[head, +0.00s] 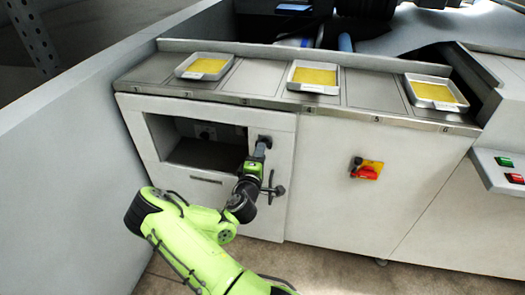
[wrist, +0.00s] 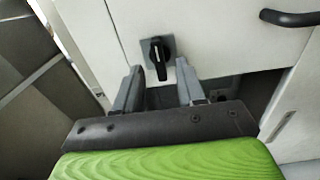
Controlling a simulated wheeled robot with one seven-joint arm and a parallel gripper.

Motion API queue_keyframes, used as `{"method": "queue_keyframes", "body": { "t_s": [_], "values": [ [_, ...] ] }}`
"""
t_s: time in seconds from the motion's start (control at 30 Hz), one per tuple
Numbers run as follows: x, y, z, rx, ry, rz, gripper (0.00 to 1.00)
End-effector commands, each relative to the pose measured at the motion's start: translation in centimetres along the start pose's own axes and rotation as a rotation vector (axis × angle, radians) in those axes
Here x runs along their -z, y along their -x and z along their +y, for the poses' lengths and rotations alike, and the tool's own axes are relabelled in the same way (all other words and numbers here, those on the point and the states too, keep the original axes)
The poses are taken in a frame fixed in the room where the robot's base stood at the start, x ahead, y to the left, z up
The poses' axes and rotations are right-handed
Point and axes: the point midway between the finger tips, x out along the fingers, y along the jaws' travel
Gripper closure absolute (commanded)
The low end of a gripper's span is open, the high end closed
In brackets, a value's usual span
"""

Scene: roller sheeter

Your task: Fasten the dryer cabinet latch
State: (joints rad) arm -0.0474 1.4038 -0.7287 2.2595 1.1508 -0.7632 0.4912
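The latch is a black turn knob on a square dark plate (head: 264,139), on the pale cabinet front (head: 225,222) to the right of its dark opening. In the wrist view the latch (wrist: 158,55) shows its lever pointing down the picture, towards the opening. My gripper (head: 258,153) is at the latch in the head view. In the wrist view my gripper (wrist: 158,80) is open, its two fingers apart, with the lever's end between or just beyond their tips. I cannot tell whether they touch it. Nothing is held.
A black bar handle (wrist: 290,18) is close beside the latch, below it in the head view. A red and yellow switch (head: 368,170) is further right. Three white trays (head: 313,78) with yellow contents stand on the worktop above. A pale wall (head: 60,150) bounds the left.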

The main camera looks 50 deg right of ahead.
Motion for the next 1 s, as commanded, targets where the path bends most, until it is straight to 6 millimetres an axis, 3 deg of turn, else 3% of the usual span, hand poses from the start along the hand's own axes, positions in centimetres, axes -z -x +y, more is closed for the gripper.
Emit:
{"method": "queue_keyframes", "body": {
  "t_s": [0.1,0.2,0.47,0.73,1.0],
  "values": [
    [-0.1,-2.2,0.2,-0.002,-0.005,-0.002,0.61],
    [0.0,-3.1,0.1,-0.001,-0.002,0.000,0.61],
    [0.0,-3.4,0.1,0.000,0.002,0.001,0.61],
    [0.0,-3.4,0.0,0.000,0.003,0.000,0.99],
    [0.0,-3.4,0.1,0.001,0.033,0.000,0.99]
  ]
}}
